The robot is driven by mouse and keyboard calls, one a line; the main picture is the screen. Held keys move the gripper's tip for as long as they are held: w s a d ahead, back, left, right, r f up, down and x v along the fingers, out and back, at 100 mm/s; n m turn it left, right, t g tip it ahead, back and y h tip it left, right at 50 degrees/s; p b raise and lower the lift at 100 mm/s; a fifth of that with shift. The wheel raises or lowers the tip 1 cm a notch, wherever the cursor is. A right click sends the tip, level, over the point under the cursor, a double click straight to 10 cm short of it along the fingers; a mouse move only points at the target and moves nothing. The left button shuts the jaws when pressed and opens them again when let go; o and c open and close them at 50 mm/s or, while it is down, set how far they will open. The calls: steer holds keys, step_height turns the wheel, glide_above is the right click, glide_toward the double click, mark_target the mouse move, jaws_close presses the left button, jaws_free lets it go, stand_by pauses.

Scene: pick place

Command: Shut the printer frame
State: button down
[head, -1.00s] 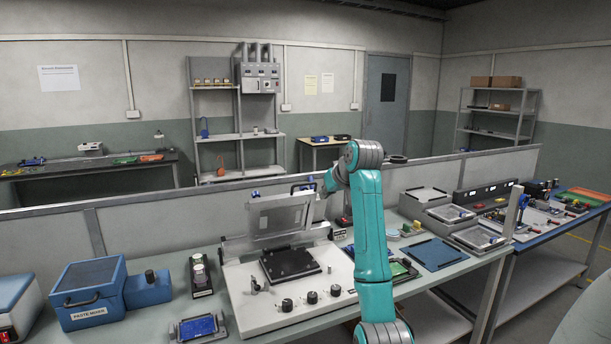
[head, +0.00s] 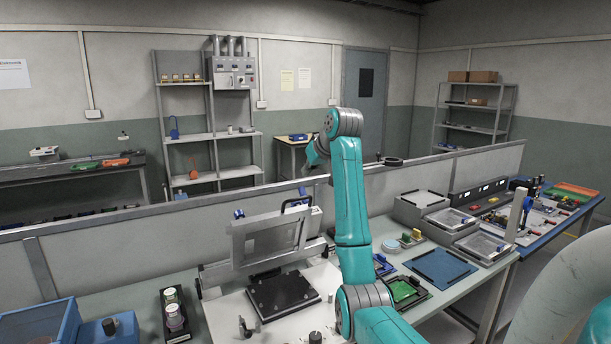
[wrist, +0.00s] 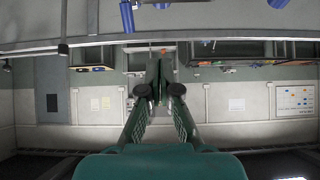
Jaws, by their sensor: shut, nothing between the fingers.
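The printer frame (head: 268,238) is a grey rectangular frame with a pale panel, standing raised and tilted over the printer (head: 228,315) in the head view. A black plate (head: 283,292) lies uncovered on the printer's white base below it. A black handle (head: 297,203) shows behind the frame's top right corner. My gripper (wrist: 160,68) is shut and empty in the wrist view, with its fingertips together. The wrist view does not show the frame.
A blue paste mixer (head: 40,325) and a holder of jars (head: 175,312) stand left of the printer. A green board (head: 403,290) and a blue mat (head: 440,267) lie to its right. A low grey partition (head: 110,235) runs behind the bench.

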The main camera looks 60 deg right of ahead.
steer(key=x, duration=0.7)
steer(key=shift+w+d+f, duration=0.15)
steer(key=shift+w+f, duration=0.1)
steer(key=shift+f, duration=0.05)
steer(key=shift+w+d+f, duration=0.1)
steer(key=shift+w+f, duration=0.05)
steer(key=shift+f, duration=0.15)
steer(key=shift+s+a+f, duration=0.4)
steer(key=shift+s+a, duration=0.1)
steer(key=shift+s, duration=0.25)
steer(key=shift+s+a+f, duration=0.4)
steer(key=shift+s+a, duration=0.05)
steer(key=shift+s, duration=0.3)
steer(key=shift+a+f, duration=0.1)
